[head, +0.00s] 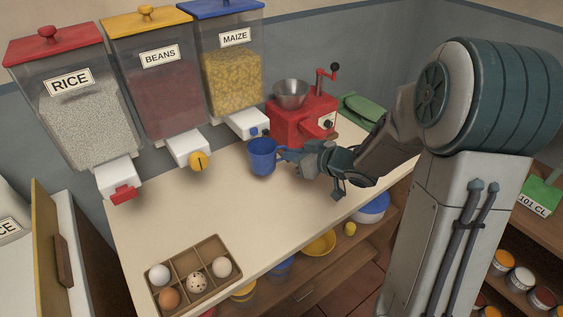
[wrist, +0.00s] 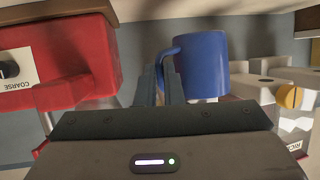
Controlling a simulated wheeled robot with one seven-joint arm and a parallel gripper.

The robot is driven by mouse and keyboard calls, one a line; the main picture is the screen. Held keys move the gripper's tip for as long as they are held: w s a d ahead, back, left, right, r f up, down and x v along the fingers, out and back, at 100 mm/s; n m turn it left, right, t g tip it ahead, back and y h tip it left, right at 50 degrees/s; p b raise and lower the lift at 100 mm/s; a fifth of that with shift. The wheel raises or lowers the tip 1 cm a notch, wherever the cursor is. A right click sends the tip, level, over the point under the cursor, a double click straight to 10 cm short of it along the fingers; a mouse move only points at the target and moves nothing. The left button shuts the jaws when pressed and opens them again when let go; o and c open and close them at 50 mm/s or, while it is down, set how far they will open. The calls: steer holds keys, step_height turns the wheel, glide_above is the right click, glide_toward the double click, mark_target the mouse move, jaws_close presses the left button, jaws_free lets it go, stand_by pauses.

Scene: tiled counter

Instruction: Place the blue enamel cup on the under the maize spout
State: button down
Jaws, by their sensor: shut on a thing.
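The blue enamel cup (head: 262,158) is upright over the counter, a little in front of and below the maize spout (head: 248,124); I cannot tell whether its base touches the counter. My gripper (head: 284,154) comes from the right and is shut on the cup's handle. In the wrist view the blue cup (wrist: 201,62) stands beyond the fingers, with its handle between the two fingertips (wrist: 171,85). The maize dispenser (head: 232,75) has a blue lid and yellow grain inside.
A red grinder (head: 302,122) stands close behind my gripper, right of the maize spout. The beans dispenser (head: 158,75) and rice dispenser (head: 75,100) hang to the left. An egg tray (head: 211,279) lies at the counter's front left. The counter's middle is clear.

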steer(key=w+a+f, duration=0.1)
steer(key=f, duration=0.1)
steer(key=w+a+f+b, duration=0.1)
steer(key=f, duration=0.1)
steer(key=w+f, duration=0.2)
steer(key=shift+a+f, duration=0.15)
steer(key=shift+a, duration=0.25)
steer(key=shift+w+f, duration=0.2)
steer(key=shift+f, duration=0.1)
steer(key=shift+f+b, duration=0.15)
steer(key=shift+b, duration=0.15)
steer(key=c, duration=2)
jaws_free()
steer(key=shift+f, duration=0.1)
steer(key=o, duration=0.4)
steer(key=shift+o, duration=0.2)
